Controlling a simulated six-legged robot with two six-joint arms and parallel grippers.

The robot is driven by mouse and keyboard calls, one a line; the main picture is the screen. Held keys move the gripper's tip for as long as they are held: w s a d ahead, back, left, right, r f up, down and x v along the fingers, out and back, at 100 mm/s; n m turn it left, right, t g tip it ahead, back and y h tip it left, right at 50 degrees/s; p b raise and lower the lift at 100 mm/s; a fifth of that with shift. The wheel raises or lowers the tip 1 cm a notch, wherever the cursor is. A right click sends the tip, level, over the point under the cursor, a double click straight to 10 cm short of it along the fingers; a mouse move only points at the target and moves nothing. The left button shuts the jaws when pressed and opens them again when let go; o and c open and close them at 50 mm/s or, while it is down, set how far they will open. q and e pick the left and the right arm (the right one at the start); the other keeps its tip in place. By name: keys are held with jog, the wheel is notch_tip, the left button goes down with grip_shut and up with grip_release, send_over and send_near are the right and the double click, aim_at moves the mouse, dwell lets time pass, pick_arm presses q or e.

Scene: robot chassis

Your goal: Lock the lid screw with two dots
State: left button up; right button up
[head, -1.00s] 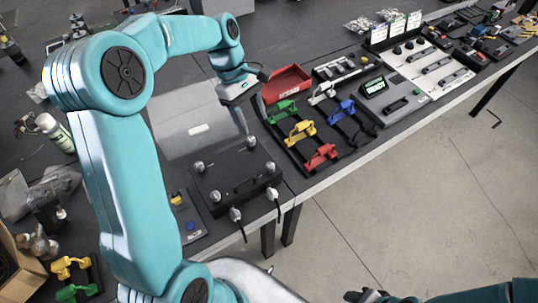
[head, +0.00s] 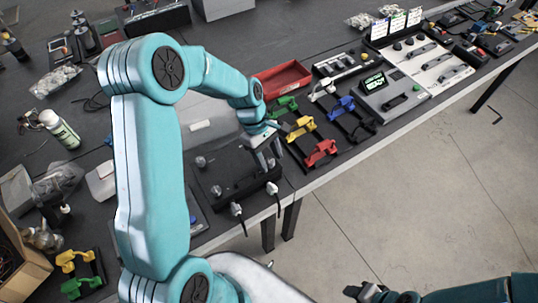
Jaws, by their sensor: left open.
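A black box with a dark lid (head: 238,186) stands near the table's front edge. Silver screw knobs sit at its lid corners, one at the back left (head: 200,162) and one at the front left (head: 216,191). Dots on the screws are too small to make out. My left gripper (head: 268,155) is open, pointing down over the back right corner of the lid. It hides the screw there, and I cannot tell whether it touches it. My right gripper (head: 362,292) is low at the bottom edge, away from the box, its jaws unclear.
White plugs with cables (head: 237,209) hang at the box's front. To the right are a rack with green, yellow, red and blue handles (head: 321,153), a red tray (head: 283,79) and a grey panel with a green display (head: 374,84). A bottle (head: 58,128) stands at left.

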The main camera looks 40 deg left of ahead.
pick_arm(q)
grip_shut()
jog(key=shift+m, duration=0.3)
jog(key=m+g, duration=0.1)
jog(key=m, duration=0.2)
jog(key=shift+w+m, duration=0.15)
jog(key=shift+m, duration=0.15)
jog(key=m+g+y, duration=0.1)
jog(key=m, duration=0.1)
jog(key=m+g+b, duration=0.1)
jog(key=m, duration=0.2)
jog(key=shift+w+d+y, duration=0.1)
jog(key=shift+y, duration=0.3)
jog(key=m, duration=0.2)
jog(key=m+y, duration=0.1)
jog(key=m, duration=0.1)
jog(key=shift+d+m+g+y+b, duration=0.1)
jog(key=shift+m+g+y+b, duration=0.2)
jog(key=shift+m+b, duration=0.1)
jog(key=shift+m+y+b, duration=0.3)
jog(key=shift+m+y, duration=0.5)
jog(key=shift+m, duration=1.2)
jog(key=shift+d+m, duration=0.1)
jog(key=shift+m, duration=0.2)
grip_release()
